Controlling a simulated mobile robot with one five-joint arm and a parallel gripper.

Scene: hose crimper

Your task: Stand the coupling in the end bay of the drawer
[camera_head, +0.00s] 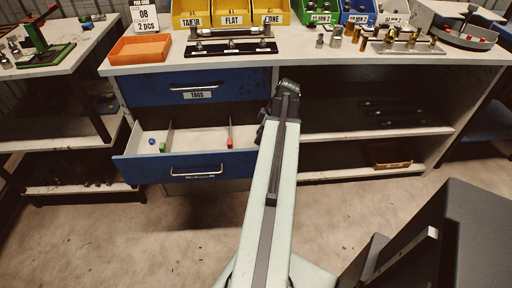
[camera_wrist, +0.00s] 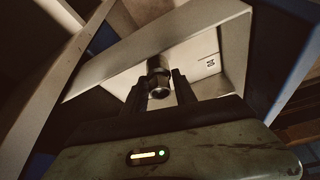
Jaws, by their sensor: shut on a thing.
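My gripper (camera_wrist: 158,90) is shut on the coupling (camera_wrist: 158,66), a short metal cylinder with a dark open end towards the camera. In the wrist view the coupling is between the two dark fingers, over a pale drawer bay with a small printed tag (camera_wrist: 211,62) on its surface. I cannot tell whether the coupling touches the bay floor. In the head view the open blue drawer (camera_head: 200,169) has pale dividers (camera_head: 168,137). My arm reaches over its right end and hides that bay and the coupling.
The drawer holds a blue piece (camera_head: 152,141), a green block (camera_head: 162,147) and a red block (camera_head: 229,143). A closed blue drawer (camera_head: 240,86) labelled TAGS is above. The bench top (camera_head: 330,65) carries yellow bins (camera_head: 230,14), an orange tray (camera_head: 140,49) and several metal fittings. Open shelves are at right.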

